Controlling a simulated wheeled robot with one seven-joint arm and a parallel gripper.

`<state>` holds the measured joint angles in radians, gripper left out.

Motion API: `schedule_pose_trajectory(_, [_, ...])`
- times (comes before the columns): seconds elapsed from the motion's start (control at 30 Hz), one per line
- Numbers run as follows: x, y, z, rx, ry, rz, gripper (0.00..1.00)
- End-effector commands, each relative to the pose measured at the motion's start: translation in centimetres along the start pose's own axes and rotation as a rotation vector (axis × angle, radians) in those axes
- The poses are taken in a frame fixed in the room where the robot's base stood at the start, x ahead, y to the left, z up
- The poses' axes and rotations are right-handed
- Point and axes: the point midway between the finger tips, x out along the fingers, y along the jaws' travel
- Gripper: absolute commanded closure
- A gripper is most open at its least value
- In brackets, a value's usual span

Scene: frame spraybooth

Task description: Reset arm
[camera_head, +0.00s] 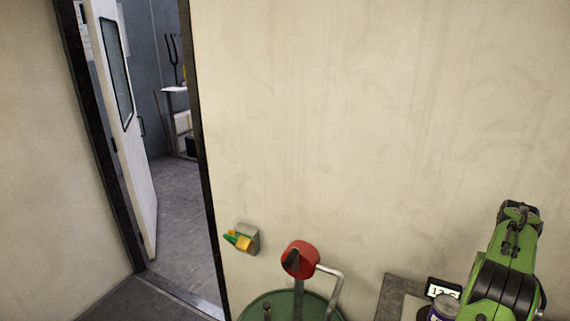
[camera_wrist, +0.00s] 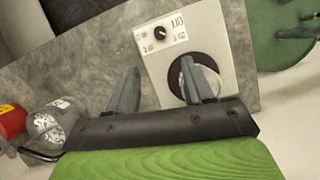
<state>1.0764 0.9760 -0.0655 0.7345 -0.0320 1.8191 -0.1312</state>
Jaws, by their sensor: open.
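My arm (camera_head: 510,265) is green with black joints and is at the lower right of the head view. My gripper (camera_wrist: 160,65) shows in the wrist view with its two grey fingers spread apart and nothing visible held between them. The fingers are over a grey bench top (camera_wrist: 90,75) and a white device (camera_wrist: 208,30) with a black knob and a dark round plate. The right finger overlaps the plate and a pale round item on it in the picture; I cannot tell whether it touches. The gripper's fingers cannot be made out in the head view.
A red can (camera_wrist: 12,118) and a grey-white container (camera_wrist: 45,125) are at the wrist view's left. In the head view, a green drum (camera_head: 275,304) with a red-headed fitting (camera_head: 300,258) stands by the wall. A small display (camera_head: 443,289) is near my arm. An open door (camera_head: 128,150) is left.

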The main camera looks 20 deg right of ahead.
Motion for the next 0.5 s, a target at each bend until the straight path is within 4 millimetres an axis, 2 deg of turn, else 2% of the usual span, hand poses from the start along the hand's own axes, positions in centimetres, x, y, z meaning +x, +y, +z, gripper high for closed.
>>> schedule_pose_trajectory(0.07, [-0.3,-0.4,0.2,-0.007,0.007,0.003,0.48])
schedule_pose_trajectory(0.13, [-1.8,-2.3,0.9,-0.039,0.040,0.017,0.48])
schedule_pose_trajectory(0.17, [-2.6,-3.7,1.6,-0.061,0.062,0.025,0.48])
schedule_pose_trajectory(0.23, [-4.9,-7.6,3.9,-0.130,0.130,0.048,0.48])
schedule_pose_trajectory(0.3, [-6.7,-11.7,7.1,-0.212,0.207,0.068,0.48])
schedule_pose_trajectory(0.37, [-7.6,-14.8,10.2,-0.282,0.273,0.079,0.48])
schedule_pose_trajectory(0.4, [-8.0,-16.6,12.5,-0.330,0.315,0.084,0.48])
schedule_pose_trajectory(0.47, [-8.1,-18.9,16.1,-0.404,0.380,0.087,0.48])
schedule_pose_trajectory(0.5, [-7.9,-20.1,18.5,-0.454,0.422,0.086,0.48])
